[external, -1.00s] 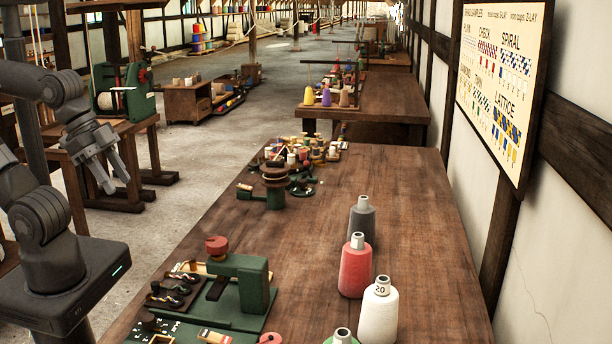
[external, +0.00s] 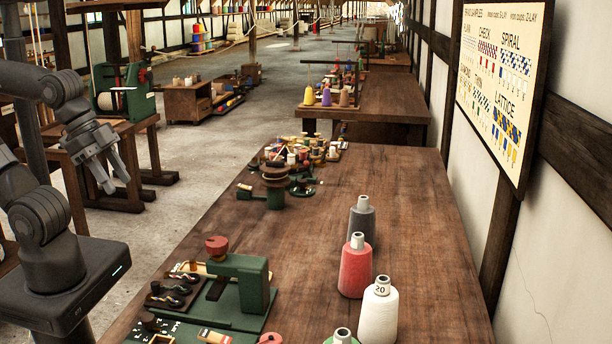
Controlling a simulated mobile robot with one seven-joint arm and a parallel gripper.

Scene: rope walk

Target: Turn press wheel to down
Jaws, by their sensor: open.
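A green press-like device (external: 238,285) stands on the near left of the wooden table. A red round knob or wheel (external: 217,245) sits at its upper left. A second red round part (external: 270,339) shows at the bottom edge, mostly cut off by the frame. I cannot tell for sure which of the two is the press wheel, nor how it is turned. My gripper (external: 115,184) hangs at the left, beyond the table's left edge, with its fingers apart and pointing down. It is empty and well clear of the device.
Grey, red and white thread cones (external: 377,312) stand along the table (external: 400,215). A dark tray with small metal fittings (external: 172,290) lies left of the device. Spools and a small winder (external: 275,183) crowd the far left. The table's right middle is clear.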

